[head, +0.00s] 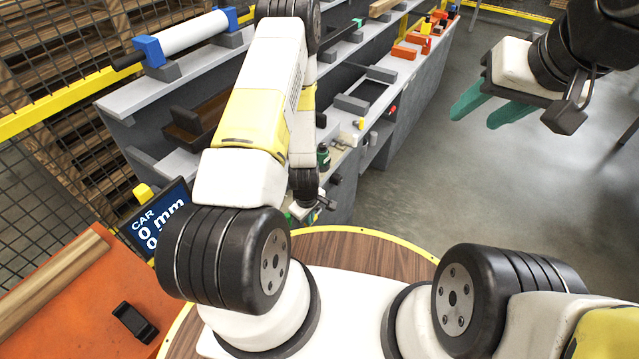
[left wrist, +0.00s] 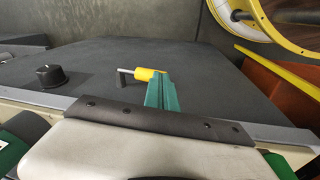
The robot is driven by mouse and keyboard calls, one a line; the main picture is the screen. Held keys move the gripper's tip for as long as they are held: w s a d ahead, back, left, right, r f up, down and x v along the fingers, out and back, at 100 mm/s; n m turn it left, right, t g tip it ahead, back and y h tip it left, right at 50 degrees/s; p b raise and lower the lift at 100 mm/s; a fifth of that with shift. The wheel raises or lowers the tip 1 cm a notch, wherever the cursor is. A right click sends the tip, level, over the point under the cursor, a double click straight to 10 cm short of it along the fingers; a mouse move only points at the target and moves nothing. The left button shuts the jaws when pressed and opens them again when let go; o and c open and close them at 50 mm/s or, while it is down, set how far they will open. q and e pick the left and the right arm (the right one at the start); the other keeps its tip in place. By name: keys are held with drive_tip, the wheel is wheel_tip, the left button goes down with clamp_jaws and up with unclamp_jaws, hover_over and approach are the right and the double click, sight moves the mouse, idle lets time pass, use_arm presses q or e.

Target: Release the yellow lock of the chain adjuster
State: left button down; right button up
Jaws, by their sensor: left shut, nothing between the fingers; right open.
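The yellow lock (left wrist: 148,74) shows in the left wrist view as a small yellow handle lying sideways, with a dark pin (left wrist: 124,75) at its left end. It is on a dark grey panel (left wrist: 90,58). My left gripper (left wrist: 161,95) is shut and empty, its green fingers right at the lock's right end and partly overlapping it in the picture. I cannot tell whether they touch it. In the head view my left arm hides most of this spot. My right gripper (head: 490,108) is open and empty, high over the floor at upper right.
A black knob (left wrist: 48,76) sits on the panel to the left. A grey bench (head: 408,70) with orange parts (head: 403,52) runs into the distance. A display (head: 160,217) reading CAR stands at left, above an orange surface (head: 90,305). The floor (head: 420,180) at right is clear.

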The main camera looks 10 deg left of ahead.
use_arm(q)
drive_tip(key=shift+s+a+f, duration=0.1)
drive_tip(key=shift+s+f, duration=0.35)
drive_tip(key=shift+f, duration=0.05)
idle(0.3)
wheel_tip(320, 180, up, 8)
drive_tip(key=shift+s, duration=0.35)
drive_tip(key=shift+r, duration=0.1)
idle(0.4)
